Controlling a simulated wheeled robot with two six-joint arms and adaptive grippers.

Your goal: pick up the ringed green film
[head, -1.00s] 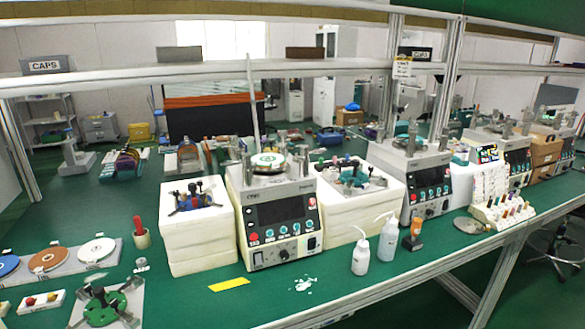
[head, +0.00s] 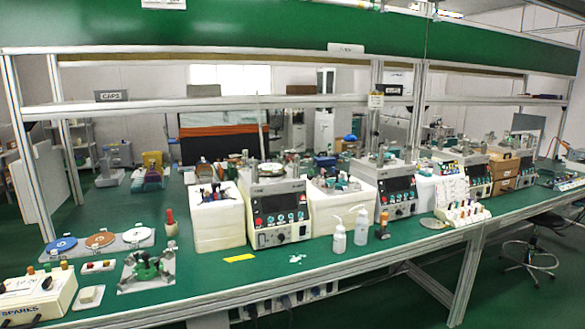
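None of the discs in view is clearly a ringed green film. A round plate with a pale face and some green (head: 268,171) sits on top of the front lapping machine (head: 275,210); it is too small to tell if it is a film. Blue (head: 61,244), brown (head: 100,240) and white (head: 137,235) discs lie in a row on a grey strip. Neither of my grippers is in view.
A SPARES box (head: 38,297) stands at the front left corner. White blocks (head: 218,223) flank the machine. Two squeeze bottles (head: 339,240) stand near the front edge. A yellow strip (head: 239,258) lies on the green bench (head: 215,284). A stool (head: 530,255) is at the right.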

